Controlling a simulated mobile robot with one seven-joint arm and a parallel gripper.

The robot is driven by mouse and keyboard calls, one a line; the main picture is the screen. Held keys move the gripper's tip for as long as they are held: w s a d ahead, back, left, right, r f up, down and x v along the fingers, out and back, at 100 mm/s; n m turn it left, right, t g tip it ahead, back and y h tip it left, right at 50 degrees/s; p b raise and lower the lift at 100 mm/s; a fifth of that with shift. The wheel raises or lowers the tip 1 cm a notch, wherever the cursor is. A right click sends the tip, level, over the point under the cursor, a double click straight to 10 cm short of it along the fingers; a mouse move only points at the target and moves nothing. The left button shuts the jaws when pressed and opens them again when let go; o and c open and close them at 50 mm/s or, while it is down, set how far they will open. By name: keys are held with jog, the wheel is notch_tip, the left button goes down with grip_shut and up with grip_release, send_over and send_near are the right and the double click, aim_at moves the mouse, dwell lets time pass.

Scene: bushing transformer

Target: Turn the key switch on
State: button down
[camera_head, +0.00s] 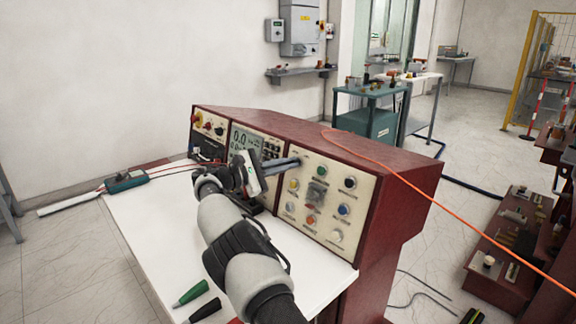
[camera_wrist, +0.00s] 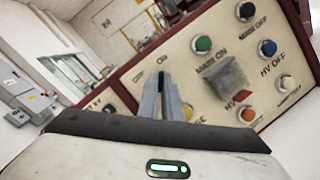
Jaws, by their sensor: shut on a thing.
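The control panel (camera_head: 328,222) is a cream face on a dark red console. It also shows in the wrist view (camera_wrist: 190,62). My gripper (camera_head: 296,162) reaches to the upper left part of this face, left of the green button. In the wrist view my gripper's two grey fingers (camera_wrist: 161,80) converge at the panel and are shut on the key switch. The key switch is almost wholly hidden by the fingers, so I cannot tell its turn position.
The face carries a green button (camera_wrist: 203,45), a grey square block (camera_wrist: 229,77), a yellow button (camera_head: 294,184), an orange button (camera_head: 311,220) and a blue button (camera_head: 343,210). A white worktop (camera_head: 150,225) with a meter (camera_head: 126,181) lies below. An orange cable (camera_head: 400,180) crosses the console.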

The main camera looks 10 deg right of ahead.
dwell(0.4)
jog(key=c, duration=1.9)
grip_release()
jog(key=shift+c, duration=0.2)
